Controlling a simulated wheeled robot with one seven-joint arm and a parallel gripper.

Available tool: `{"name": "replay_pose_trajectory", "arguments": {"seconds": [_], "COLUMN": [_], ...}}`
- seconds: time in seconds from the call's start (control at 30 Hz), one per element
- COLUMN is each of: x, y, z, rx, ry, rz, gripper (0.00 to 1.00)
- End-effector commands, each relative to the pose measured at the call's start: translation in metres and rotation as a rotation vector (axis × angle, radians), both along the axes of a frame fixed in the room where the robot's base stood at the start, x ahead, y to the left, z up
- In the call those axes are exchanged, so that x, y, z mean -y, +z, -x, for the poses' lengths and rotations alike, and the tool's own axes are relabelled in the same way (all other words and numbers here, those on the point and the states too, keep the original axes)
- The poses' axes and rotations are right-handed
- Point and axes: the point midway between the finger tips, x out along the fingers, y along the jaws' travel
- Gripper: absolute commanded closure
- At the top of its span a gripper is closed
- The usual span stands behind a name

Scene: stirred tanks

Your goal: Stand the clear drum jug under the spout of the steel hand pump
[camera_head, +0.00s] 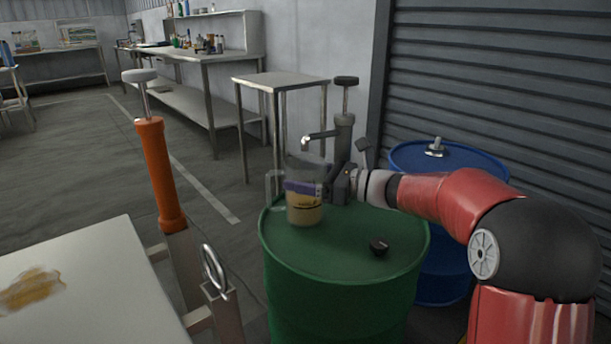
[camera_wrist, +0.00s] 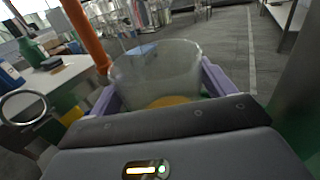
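The clear drum jug (camera_head: 305,213) holds a yellowish liquid and is upright over the left part of the green drum's top (camera_head: 345,238). I cannot tell whether its base touches the drum. The steel hand pump (camera_head: 343,135) rises from the back of the drum. Its spout (camera_head: 306,141) points left and lies above the jug's mouth in the head view. My gripper (camera_head: 303,188) reaches in from the right, with purple fingers on both sides of the jug, shut on it. The wrist view shows the clear jug wall (camera_wrist: 155,75) between the fingers.
A dark cap (camera_head: 379,246) lies on the drum. A blue drum (camera_head: 450,160) stands behind right. An orange pump (camera_head: 160,175) stands left, beside a pale table (camera_head: 90,290) with a brown stain. A small steel table (camera_head: 280,82) stands behind.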

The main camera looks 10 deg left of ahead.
Motion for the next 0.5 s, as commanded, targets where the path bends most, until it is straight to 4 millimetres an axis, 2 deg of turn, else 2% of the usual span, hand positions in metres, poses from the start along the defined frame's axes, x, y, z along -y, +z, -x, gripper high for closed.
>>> {"name": "replay_pose_trajectory", "arguments": {"seconds": [0.03,0.1,0.37,0.5], "x": [0.0,0.0,0.001,0.014], "y": [0.0,0.0,-0.001,-0.001], "z": [0.0,0.0,0.0,0.002], "rx": [0.0,0.0,-0.001,0.0], "ry": [0.0,0.0,-0.001,-0.002], "rz": [0.0,0.001,0.002,0.002], "gripper": [0.11,0.04,0.04,0.04]}}
